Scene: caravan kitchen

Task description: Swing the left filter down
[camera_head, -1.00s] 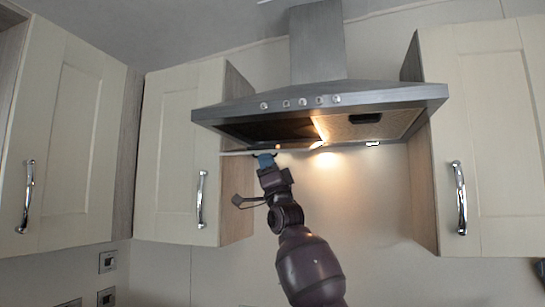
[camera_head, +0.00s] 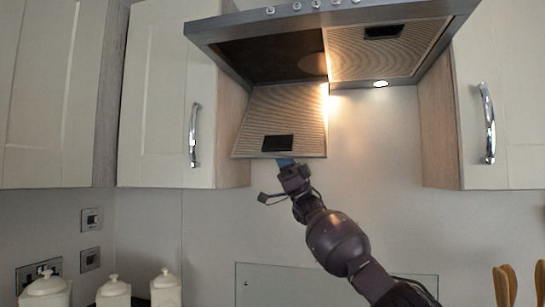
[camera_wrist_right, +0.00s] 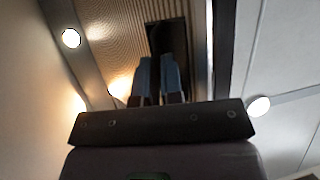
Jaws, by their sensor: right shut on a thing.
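The left filter (camera_head: 290,108) is a ribbed metal panel with a dark recessed handle (camera_head: 278,143). It hangs steeply down from the range hood (camera_head: 256,23), leaving a dark opening above it. My right gripper (camera_head: 285,161) is at the filter's lower edge, just below the handle, shut on it. In the right wrist view the blue fingers (camera_wrist_right: 158,72) lie close together over the handle, with the ribbed filter (camera_wrist_right: 122,38) behind. The fingertips' exact contact is partly hidden. The right filter (camera_head: 385,52) sits flat in the hood. My left gripper is not in view.
Cream cupboards flank the hood, at left (camera_head: 160,85) and right (camera_head: 508,100), with chrome handles. White lidded jars (camera_head: 115,292) stand at the lower left. Wooden utensils (camera_head: 505,285) stand at the lower right.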

